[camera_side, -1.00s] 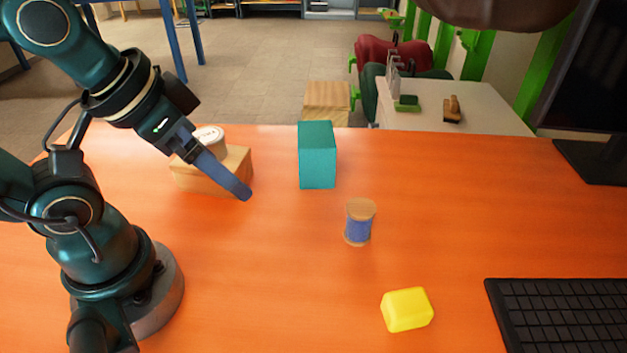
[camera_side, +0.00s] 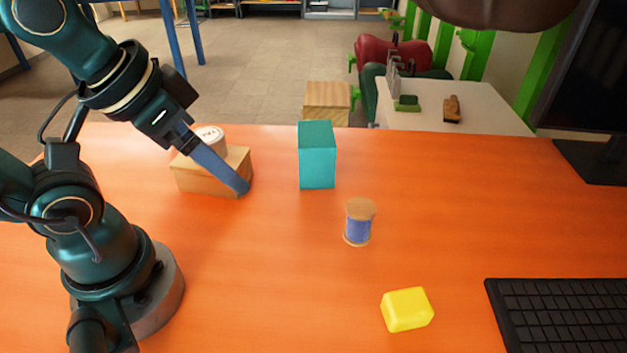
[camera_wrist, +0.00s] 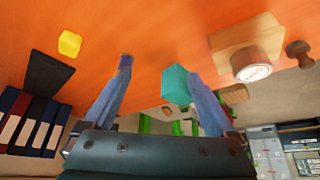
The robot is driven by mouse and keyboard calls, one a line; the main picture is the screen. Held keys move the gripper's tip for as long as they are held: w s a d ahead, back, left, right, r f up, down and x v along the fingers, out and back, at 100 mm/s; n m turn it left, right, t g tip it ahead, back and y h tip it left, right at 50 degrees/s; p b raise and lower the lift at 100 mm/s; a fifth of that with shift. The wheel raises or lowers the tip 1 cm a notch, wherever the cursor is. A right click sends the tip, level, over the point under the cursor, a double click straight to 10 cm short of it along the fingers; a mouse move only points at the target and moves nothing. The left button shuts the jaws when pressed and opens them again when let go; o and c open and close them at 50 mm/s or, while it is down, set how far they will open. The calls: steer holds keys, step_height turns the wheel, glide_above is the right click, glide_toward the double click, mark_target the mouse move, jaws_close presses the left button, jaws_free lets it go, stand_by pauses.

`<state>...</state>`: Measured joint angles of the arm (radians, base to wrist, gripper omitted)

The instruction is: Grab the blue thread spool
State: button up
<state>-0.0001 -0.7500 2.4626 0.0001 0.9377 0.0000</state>
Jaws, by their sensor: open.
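The blue thread spool (camera_side: 358,230) stands upright on the orange table in the side view, with blue thread between light wooden ends. My gripper (camera_side: 241,188) is well to the left of the spool and further back, above the table in front of the wooden box. In the wrist view my gripper (camera_wrist: 158,70) shows two blue fingers spread apart with nothing held between them. The spool cannot be made out clearly there; the left finger seems to cover it.
A teal block (camera_side: 317,160) stands behind and left of the spool. A yellow block (camera_side: 407,309) lies in front of it. A wooden box (camera_side: 212,176) with a white-topped round item (camera_side: 210,138) is beside my gripper. A black keyboard (camera_side: 560,315) is at front right. The table around the spool is clear.

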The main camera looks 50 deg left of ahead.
steer(key=w+d+r+m+t+h, duration=0.2)
steer(key=w+d+r+t+h, duration=0.15)
steer(key=w+d+r, duration=0.45)
steer(key=w+d+r+m+t+h, duration=0.1)
steer(key=w+d+r+t+h, duration=0.2)
steer(key=w+d+r+h, duration=0.5)
steer(key=n+g+y, duration=0.3)
steer(key=y, duration=0.8)
glide_above(353, 212)
step_height(353, 212, down, 15)
step_height(353, 212, down, 14)
steer(key=shift+w+r, duration=0.1)
steer(key=shift+r, duration=0.1)
steer(key=shift+x, duration=2.6)
